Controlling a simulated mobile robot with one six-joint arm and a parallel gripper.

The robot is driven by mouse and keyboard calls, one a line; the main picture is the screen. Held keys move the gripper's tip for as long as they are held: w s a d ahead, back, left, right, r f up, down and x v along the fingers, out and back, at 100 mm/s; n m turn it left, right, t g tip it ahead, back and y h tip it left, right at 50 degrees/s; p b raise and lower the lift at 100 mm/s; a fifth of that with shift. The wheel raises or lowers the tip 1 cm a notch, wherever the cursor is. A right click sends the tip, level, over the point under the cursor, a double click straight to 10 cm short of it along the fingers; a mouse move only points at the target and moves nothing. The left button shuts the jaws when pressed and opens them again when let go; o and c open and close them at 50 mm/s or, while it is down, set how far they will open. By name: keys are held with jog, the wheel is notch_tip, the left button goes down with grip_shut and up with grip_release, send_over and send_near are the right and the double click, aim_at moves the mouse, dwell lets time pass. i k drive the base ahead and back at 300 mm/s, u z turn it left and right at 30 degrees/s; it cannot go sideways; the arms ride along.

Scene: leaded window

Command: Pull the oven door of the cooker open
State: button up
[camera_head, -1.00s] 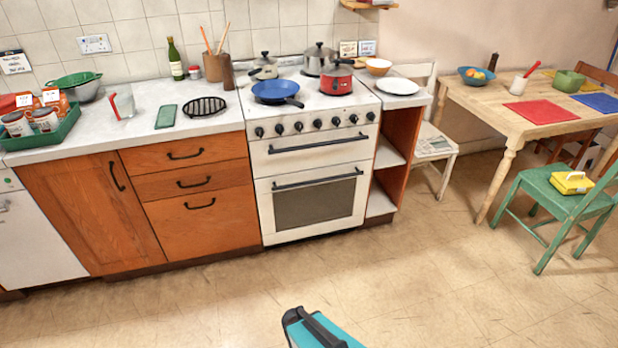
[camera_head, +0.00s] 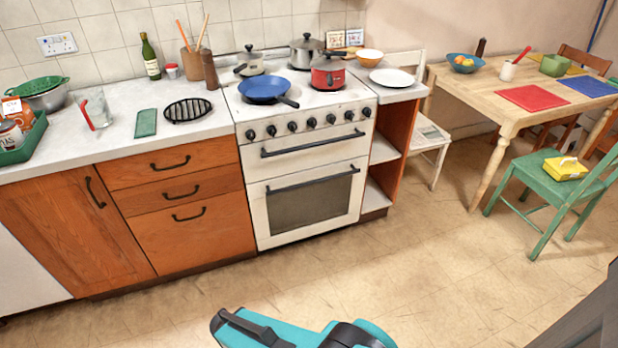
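The white cooker (camera_head: 307,150) stands between the wooden drawers and an open shelf unit. Its oven door (camera_head: 312,203) is shut, with a dark glass panel and a black bar handle (camera_head: 312,180) across its top. A second shut door with a similar handle (camera_head: 313,142) sits above it, below the row of knobs. Part of my teal and black arm shows at the bottom of the view, over the floor and apart from the cooker. My gripper cannot be made out in this view.
A blue pan (camera_head: 264,89), a red pot (camera_head: 328,74) and two grey pots stand on the hob. The floor (camera_head: 400,270) before the cooker is clear. A green chair (camera_head: 560,190) and wooden table (camera_head: 500,110) stand at the right.

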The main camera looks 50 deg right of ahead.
aim_at(291, 207)
jog(key=z, duration=0.2)
jog(key=i, duration=1.1)
jog(key=z, duration=0.6)
